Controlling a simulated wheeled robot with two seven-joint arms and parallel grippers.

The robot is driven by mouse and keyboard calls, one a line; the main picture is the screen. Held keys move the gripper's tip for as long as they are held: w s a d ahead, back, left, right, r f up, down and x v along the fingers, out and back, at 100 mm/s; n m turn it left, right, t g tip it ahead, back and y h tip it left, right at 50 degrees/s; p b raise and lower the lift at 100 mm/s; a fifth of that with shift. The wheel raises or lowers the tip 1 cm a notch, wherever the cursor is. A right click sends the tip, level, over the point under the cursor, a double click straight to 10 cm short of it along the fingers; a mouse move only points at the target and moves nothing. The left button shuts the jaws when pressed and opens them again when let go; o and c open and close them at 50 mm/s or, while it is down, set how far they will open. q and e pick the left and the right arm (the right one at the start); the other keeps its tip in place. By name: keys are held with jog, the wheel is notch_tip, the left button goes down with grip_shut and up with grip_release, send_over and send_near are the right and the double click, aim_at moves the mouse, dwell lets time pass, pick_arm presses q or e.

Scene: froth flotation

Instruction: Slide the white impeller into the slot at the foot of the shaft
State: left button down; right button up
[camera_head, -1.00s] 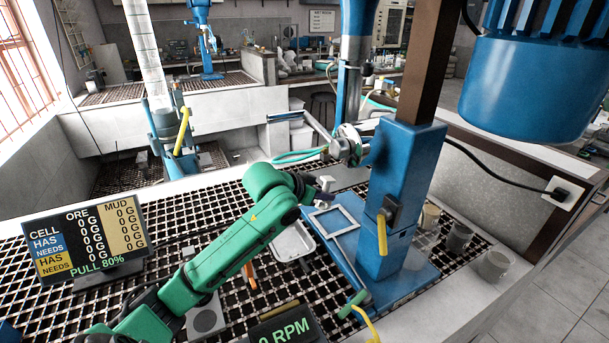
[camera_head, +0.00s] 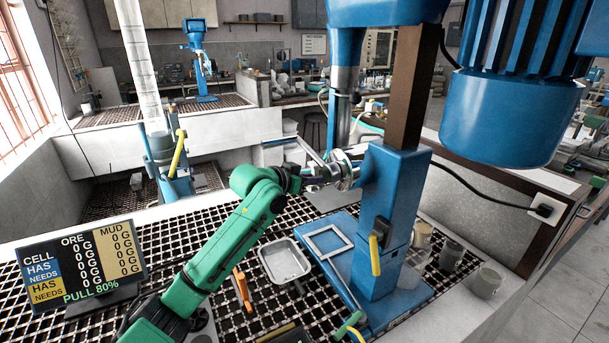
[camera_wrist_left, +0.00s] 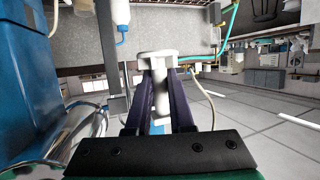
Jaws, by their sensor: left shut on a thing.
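My left gripper (camera_head: 318,178) reaches in beside the machine's blue column. In the left wrist view its dark purple fingers (camera_wrist_left: 160,95) are shut on the white impeller (camera_wrist_left: 158,62), whose wide flat end points away from the wrist. In the head view the impeller is hidden or too small to tell from the metal parts. The shaft's metal tube (camera_head: 341,118) hangs from the blue head, with shiny fittings (camera_head: 343,170) around its lower end, close beside my gripper. The slot at its foot cannot be made out. My right gripper is not in view.
The blue column (camera_head: 380,215) stands right of my gripper on a blue base with a white square frame (camera_head: 328,243). A metal tray (camera_head: 266,262) lies on the grating. Cups (camera_head: 452,254) stand at right. A readout screen (camera_head: 80,268) stands at left.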

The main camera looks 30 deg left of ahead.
pick_arm(q)
jog(key=shift+w+d+p, duration=0.3)
jog(key=shift+w+d, duration=0.1)
jog(key=shift+w, duration=0.4)
jog(key=shift+w+d, duration=0.15)
jog(key=shift+p, duration=0.35)
jog(key=shift+p, duration=0.35)
dwell(0.6)
